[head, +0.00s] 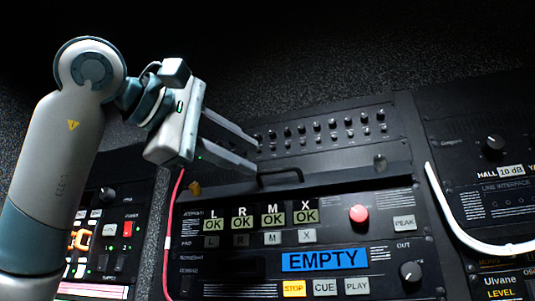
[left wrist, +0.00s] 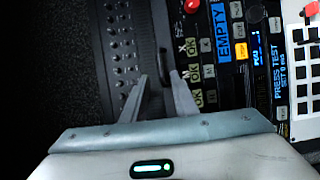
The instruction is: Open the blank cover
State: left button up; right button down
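The blank cover (head: 345,180) seems to be the plain black strip across the rack, below the rows of knobs, with a dark bar handle (head: 290,173) on its front. I cannot tell whether it is fully closed. My left gripper (head: 258,155) reaches in from the upper left, its two fingers apart and their tips close to the handle's left part. In the left wrist view the open fingers (left wrist: 158,80) point at the dark strip, and the handle (left wrist: 164,62) shows just beyond and between the tips. Contact cannot be told. My right gripper is not in view.
Below the strip is a panel with an EMPTY display (head: 325,260), a red knob (head: 358,213) and lit buttons. Rows of knobs (head: 325,127) sit above. A red cable (head: 171,225) hangs at left and a white cable (head: 450,220) loops at right.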

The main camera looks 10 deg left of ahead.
aim_at(276, 170)
pick_arm(q)
jog(key=p+x, duration=0.2)
jog(key=x, duration=0.4)
jog(key=shift+w+d+p, duration=0.2)
jog(key=shift+w+p, duration=0.05)
jog(key=shift+p, duration=0.15)
